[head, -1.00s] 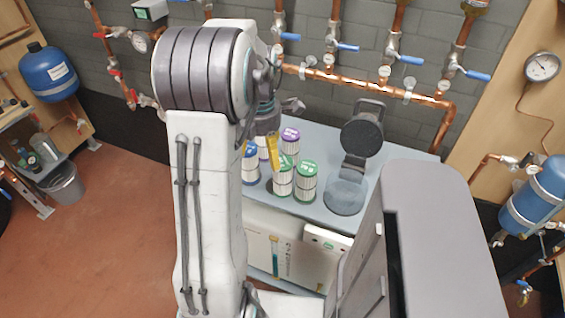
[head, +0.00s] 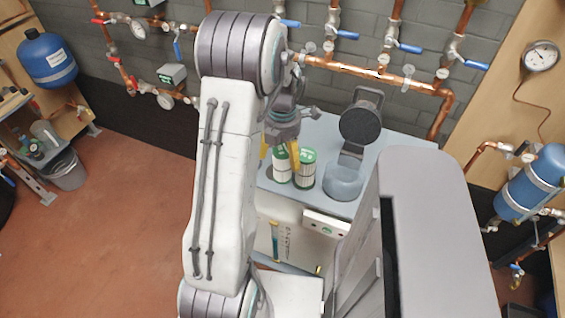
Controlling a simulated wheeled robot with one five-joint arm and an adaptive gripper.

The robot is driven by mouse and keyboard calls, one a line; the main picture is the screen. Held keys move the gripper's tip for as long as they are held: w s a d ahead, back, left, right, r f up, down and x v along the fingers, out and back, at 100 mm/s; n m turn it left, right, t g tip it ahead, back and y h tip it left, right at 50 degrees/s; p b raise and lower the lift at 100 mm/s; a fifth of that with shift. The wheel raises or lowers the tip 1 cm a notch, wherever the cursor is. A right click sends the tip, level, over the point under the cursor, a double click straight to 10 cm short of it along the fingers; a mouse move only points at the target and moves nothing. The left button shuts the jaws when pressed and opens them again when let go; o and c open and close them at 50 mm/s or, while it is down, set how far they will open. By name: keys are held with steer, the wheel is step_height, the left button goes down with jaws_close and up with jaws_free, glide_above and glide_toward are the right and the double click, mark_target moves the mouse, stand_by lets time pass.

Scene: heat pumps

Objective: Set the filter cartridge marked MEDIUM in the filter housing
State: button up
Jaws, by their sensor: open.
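Two white pleated cartridges with green tops stand upright on the blue-grey bench: a left one (head: 282,168) and a right one (head: 305,170). Their markings are too small to read, so I cannot tell which is MEDIUM. The apparent filter housing (head: 343,184) is a grey round cup on the right of the bench, with its dark lid (head: 360,125) swung up behind it. My gripper (head: 279,154) points down with yellow fingertips apart, at the top of the left green cartridge. I cannot tell whether it touches. My arm hides the bench farther left.
Copper pipes with blue-handled valves (head: 408,48) run along the wall behind the bench (head: 384,160). A white box (head: 328,223) is at the bench's front. A blue tank (head: 535,182) hangs at the right. Red floor at the left is open.

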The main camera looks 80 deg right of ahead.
steer(key=shift+f, duration=0.25)
steer(key=shift+c, duration=0.4)
steer(key=c, duration=1.3)
